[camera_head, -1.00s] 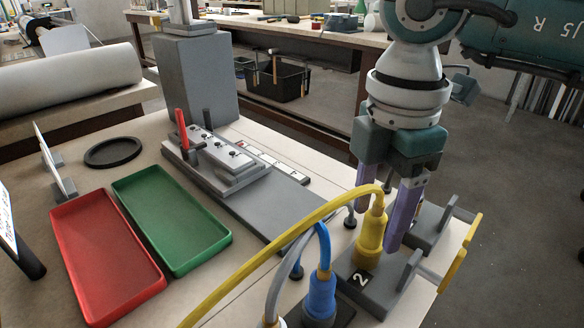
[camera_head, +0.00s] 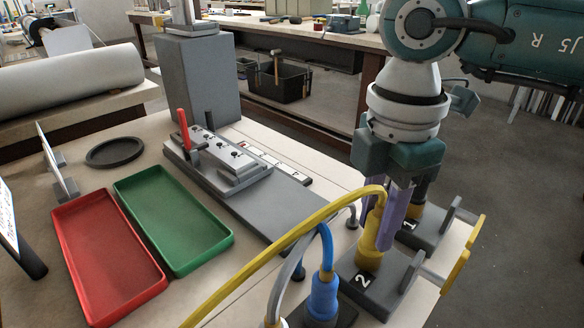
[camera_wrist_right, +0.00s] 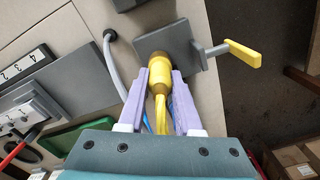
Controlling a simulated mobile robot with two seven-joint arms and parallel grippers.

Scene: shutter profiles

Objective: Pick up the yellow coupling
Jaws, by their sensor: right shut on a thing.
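The yellow coupling (camera_head: 371,238) stands nearly upright on the grey block marked 2 (camera_head: 378,290), with its yellow cable arching from its top to the lower left. My right gripper (camera_head: 388,225) is closed around its upper part from above; the coupling hides part of the purple fingers. In the right wrist view, the coupling (camera_wrist_right: 159,76) sits between the two fingers (camera_wrist_right: 159,88), its far end at the grey block (camera_wrist_right: 180,45). I cannot see a gap between coupling and block. My left gripper is not in view.
A blue coupling (camera_head: 322,292) stands close to the left, and block 1 (camera_head: 425,228) close behind. A yellow-handled lever (camera_head: 457,268) sticks out to the right. Red (camera_head: 104,255) and green (camera_head: 172,224) trays lie left of a grey fixture (camera_head: 218,160).

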